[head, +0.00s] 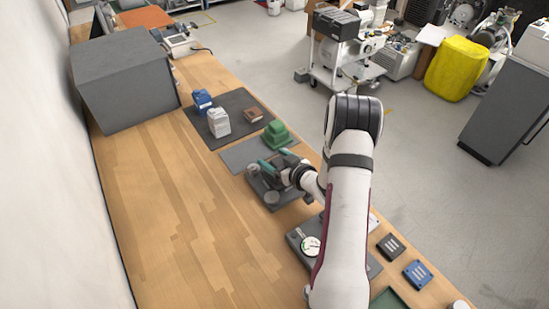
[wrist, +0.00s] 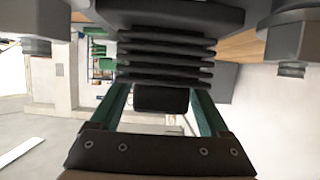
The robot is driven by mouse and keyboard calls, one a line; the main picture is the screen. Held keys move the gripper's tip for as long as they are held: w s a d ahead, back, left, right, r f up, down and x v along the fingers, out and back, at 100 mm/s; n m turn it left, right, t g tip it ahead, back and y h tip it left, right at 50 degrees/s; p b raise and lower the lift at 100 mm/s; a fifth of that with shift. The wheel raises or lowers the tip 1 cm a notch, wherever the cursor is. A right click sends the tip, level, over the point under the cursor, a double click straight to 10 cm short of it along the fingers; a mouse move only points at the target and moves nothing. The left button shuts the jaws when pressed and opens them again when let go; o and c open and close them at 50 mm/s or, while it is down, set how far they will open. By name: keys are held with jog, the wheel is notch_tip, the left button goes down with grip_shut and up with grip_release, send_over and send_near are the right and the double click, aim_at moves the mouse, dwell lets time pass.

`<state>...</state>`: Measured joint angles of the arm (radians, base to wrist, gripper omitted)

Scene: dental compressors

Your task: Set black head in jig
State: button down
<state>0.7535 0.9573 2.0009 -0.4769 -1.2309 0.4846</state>
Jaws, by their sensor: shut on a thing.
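My gripper (head: 274,161), with teal fingers, is low over the dark grey jig (head: 268,186) at the bench's right edge in the head view. In the wrist view my gripper (wrist: 160,98) is shut on the black head (wrist: 165,58), a block with several stacked fins, with one finger on each side. Grey round posts (wrist: 290,50) of the jig show in the upper corners there. In the head view the black head is mostly hidden by my gripper. I cannot tell whether it touches the jig's base.
A white block (head: 219,122), a blue block (head: 202,99) and a brown block (head: 253,115) are on a dark mat. A dial gauge (head: 310,245) is in front.

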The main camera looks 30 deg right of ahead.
jog(key=shift+f, duration=0.15)
dwell(0.4)
grip_release()
jog(key=shift+r, duration=3.5)
